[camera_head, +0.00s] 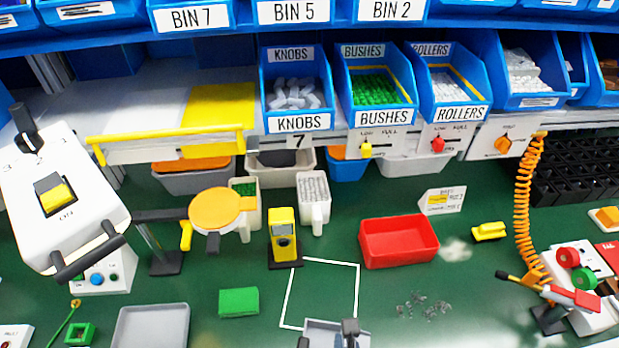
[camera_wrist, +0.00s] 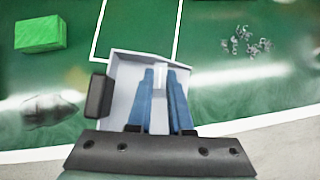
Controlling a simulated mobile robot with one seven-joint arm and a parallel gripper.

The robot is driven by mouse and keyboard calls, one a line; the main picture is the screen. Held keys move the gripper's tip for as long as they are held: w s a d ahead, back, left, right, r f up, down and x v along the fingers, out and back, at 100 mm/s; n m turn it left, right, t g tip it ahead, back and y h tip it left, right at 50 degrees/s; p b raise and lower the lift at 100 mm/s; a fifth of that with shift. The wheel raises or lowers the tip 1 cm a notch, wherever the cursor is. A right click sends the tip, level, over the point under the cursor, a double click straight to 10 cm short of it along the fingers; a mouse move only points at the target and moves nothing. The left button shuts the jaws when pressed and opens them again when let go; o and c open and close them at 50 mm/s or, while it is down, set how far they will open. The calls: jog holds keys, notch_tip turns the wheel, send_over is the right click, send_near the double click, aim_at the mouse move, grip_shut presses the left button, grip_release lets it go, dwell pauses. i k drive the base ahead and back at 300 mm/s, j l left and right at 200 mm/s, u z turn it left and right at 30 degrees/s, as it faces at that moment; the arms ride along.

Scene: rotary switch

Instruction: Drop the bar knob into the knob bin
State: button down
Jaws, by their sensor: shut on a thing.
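My gripper (camera_wrist: 161,72) shows in the wrist view with its two bluish fingers close together. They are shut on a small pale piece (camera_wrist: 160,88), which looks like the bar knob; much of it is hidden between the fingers. Height above the tray is hard to tell. The blue knob bin (camera_head: 298,122), labelled KNOBS, stands at the back on the shelf front. It holds several pale pieces and is far from my gripper.
A red tray (camera_head: 398,243), a yellow device (camera_head: 284,238) and a green block (camera_head: 238,302) stand on the green bench. Blue BUSHES (camera_head: 382,116) and ROLLERS (camera_head: 455,115) bins stand right of the knob bin. A yellow rail (camera_head: 165,143) is left of it. The white-outlined area is clear.

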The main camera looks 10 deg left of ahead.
aim_at(297, 111)
jog(key=i+l+u, duration=0.3)
jog(key=i, duration=0.2)
jog(key=i+l+u, duration=0.3)
jog(key=i+l, duration=0.15)
